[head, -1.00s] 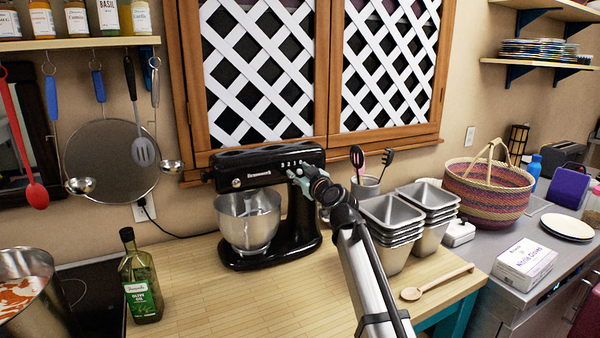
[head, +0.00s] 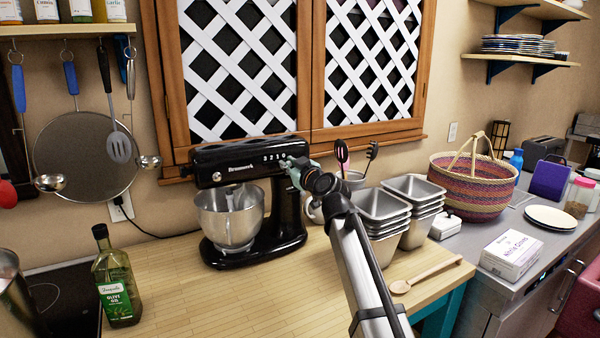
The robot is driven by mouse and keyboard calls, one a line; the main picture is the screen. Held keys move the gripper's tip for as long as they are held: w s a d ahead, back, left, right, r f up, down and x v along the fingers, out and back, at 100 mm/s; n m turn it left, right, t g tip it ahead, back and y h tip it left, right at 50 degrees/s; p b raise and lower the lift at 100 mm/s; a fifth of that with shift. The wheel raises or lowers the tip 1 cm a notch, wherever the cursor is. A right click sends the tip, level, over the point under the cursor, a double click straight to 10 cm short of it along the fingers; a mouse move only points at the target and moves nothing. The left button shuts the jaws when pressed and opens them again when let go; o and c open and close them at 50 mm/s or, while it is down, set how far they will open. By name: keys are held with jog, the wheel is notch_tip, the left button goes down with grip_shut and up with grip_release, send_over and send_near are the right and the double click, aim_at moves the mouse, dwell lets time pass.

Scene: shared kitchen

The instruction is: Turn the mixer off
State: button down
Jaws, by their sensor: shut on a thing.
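The black stand mixer (head: 252,163) stands on the wooden counter with its steel bowl (head: 230,215) under the head. A row of small markings shows on the side of the mixer head near its right end. My gripper (head: 290,165) reaches in from the lower right and is at that right end of the head, by the markings. It is shut on a small part there, most likely the mixer's control; my gripper hides that part. The position of the control cannot be seen.
Stacked steel pans (head: 412,190) stand right of my arm, with a wooden spoon (head: 430,278) in front. A utensil holder (head: 352,179) is behind my arm. An olive oil bottle (head: 117,285) stands at the left front. The counter before the mixer is clear.

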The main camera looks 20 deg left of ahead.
jog(key=shift+w+d+r, duration=0.1)
jog(key=shift+w, duration=0.05)
jog(key=c, duration=1.1)
grip_release()
jog(key=shift+w, duration=0.1)
jog(key=shift+d, duration=0.1)
jog(key=v, duration=1.2)
